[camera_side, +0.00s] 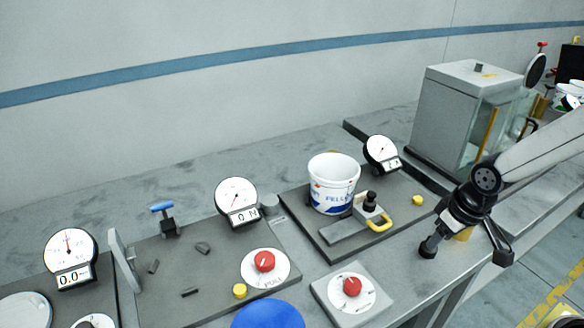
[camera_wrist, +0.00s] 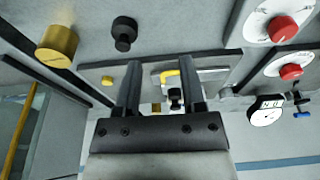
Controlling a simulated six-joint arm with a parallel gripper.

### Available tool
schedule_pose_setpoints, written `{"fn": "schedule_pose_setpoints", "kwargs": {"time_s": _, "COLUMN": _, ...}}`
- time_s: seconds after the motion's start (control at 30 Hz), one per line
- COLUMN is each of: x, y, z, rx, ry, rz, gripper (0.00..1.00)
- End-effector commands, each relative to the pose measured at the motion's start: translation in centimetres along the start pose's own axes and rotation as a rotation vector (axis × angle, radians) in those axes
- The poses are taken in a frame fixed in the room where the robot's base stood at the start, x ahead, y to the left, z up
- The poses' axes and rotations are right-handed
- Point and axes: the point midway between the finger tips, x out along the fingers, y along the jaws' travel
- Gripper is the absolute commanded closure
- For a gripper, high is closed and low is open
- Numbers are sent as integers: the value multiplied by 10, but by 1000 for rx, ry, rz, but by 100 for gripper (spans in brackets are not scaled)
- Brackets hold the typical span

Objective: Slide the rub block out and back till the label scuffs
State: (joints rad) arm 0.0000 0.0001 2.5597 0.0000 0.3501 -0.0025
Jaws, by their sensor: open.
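The rub block (camera_side: 372,214) is a small grey piece with a black knob and a yellow loop handle. It sits on a flat grey strip in front of a white bucket (camera_side: 334,170) with a blue-marked label. Its yellow handle and knob also show in the wrist view (camera_wrist: 176,98), partly between and behind the fingers. My gripper (camera_side: 465,248) is open and empty, to the right of the block and apart from it. In the wrist view my two dark fingers (camera_wrist: 160,75) are spread.
A dial gauge (camera_side: 380,153) stands behind the bucket, and a grey glass-sided cabinet (camera_side: 460,110) at the back right. A yellow button (camera_side: 417,200) lies right of the block. A red-knob dial (camera_side: 352,288) is in front. A brass cylinder (camera_wrist: 57,44) and black knob (camera_wrist: 124,33) stand near my gripper.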

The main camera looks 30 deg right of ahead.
Motion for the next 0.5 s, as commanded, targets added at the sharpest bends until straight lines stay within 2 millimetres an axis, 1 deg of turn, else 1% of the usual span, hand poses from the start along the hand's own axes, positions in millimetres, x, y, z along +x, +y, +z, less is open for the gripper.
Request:
{"fn": "schedule_pose_setpoints", "kwargs": {"time_s": 0.17, "x": 0, "y": 0, "z": -4, "rx": -52, "ry": -1, "rz": 0, "gripper": 47}}
{"fn": "schedule_pose_setpoints", "kwargs": {"time_s": 0.27, "x": 1, "y": 0, "z": -10, "rx": -125, "ry": -3, "rz": 0, "gripper": 47}}
{"fn": "schedule_pose_setpoints", "kwargs": {"time_s": 0.37, "x": 1, "y": -1, "z": -18, "rx": -231, "ry": -5, "rz": -1, "gripper": 47}}
{"fn": "schedule_pose_setpoints", "kwargs": {"time_s": 0.5, "x": 2, "y": -2, "z": -32, "rx": -422, "ry": -9, "rz": -3, "gripper": 47}}
